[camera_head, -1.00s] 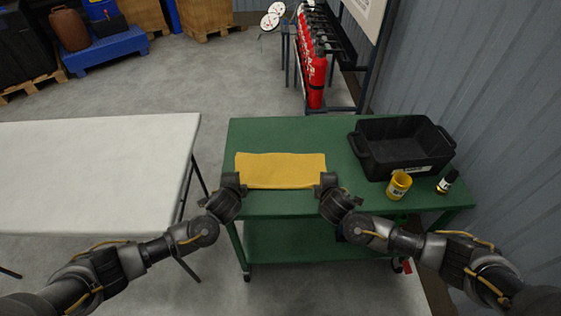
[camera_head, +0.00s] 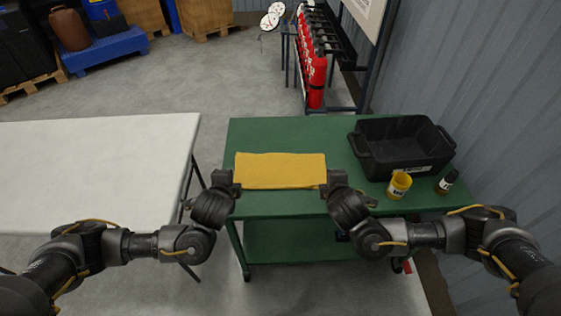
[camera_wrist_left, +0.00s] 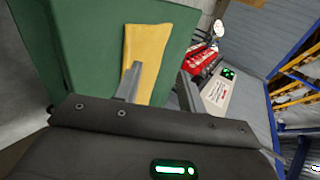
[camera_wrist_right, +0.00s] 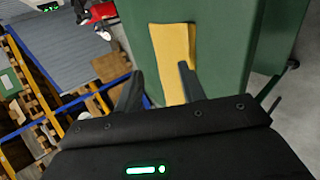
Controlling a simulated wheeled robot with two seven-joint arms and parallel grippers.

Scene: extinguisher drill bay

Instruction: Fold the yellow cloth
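The yellow cloth (camera_head: 280,170) lies flat as a wide rectangle on the green cart top (camera_head: 290,130). My left gripper (camera_head: 229,179) is at the cloth's near left corner, and my right gripper (camera_head: 330,181) is at its near right corner. In the left wrist view the fingers (camera_wrist_left: 158,88) stand apart, one of them overlapping the cloth (camera_wrist_left: 148,50). In the right wrist view the fingers (camera_wrist_right: 157,85) are also apart, one in front of the cloth (camera_wrist_right: 172,55). No cloth shows pinched between either pair. Whether the fingertips touch the cloth is unclear.
A white table (camera_head: 90,170) is to the left. Red extinguishers (camera_head: 313,65) stand on a rack behind the cart.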

